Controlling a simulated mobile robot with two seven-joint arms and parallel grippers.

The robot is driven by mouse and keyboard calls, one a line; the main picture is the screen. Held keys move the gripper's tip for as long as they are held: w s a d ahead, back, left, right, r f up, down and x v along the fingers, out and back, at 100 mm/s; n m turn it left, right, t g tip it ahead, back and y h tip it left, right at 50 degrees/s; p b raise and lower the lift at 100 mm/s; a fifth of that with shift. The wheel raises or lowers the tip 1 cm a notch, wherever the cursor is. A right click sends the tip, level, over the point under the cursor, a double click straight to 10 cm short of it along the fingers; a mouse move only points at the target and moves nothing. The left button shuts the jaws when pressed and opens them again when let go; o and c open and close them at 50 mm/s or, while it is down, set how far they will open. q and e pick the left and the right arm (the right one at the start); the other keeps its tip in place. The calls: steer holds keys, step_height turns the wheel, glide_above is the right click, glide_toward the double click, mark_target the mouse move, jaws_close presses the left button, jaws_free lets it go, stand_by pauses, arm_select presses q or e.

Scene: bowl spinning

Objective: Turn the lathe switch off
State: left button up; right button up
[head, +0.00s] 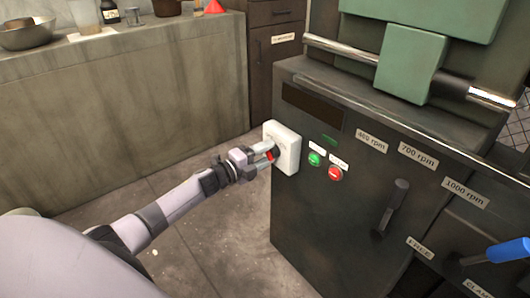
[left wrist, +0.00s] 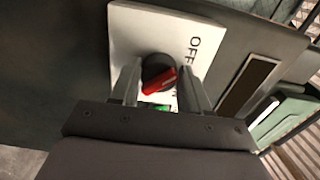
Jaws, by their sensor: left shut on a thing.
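The lathe switch is a white plate (head: 289,148) on the left side of the dark lathe cabinet. In the left wrist view the plate (left wrist: 135,28) carries the word OFF, a round black knob with a red handle (left wrist: 160,80), and a green patch partly hidden by my gripper. The red handle lies slanted, not in line with the plate's edges. My left gripper (head: 268,153) is at the switch, its fingers (left wrist: 158,78) on either side of the knob, shut on it. My right gripper is not in view.
Green (head: 315,158) and red (head: 335,173) push buttons sit right of the switch on the cabinet. A black lever (head: 394,207) and a blue-handled lever (head: 508,250) stick out further right. A counter (head: 150,95) with a metal bowl (head: 25,33) stands behind left. The floor between is clear.

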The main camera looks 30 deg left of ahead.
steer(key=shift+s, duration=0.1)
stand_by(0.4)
arm_select(q)
steer(key=o, duration=1)
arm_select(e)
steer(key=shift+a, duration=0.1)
arm_select(q)
steer(key=shift+o, duration=0.2)
steer(key=shift+s, duration=0.1)
steer(key=p+v, duration=0.2)
steer(key=v, duration=0.5)
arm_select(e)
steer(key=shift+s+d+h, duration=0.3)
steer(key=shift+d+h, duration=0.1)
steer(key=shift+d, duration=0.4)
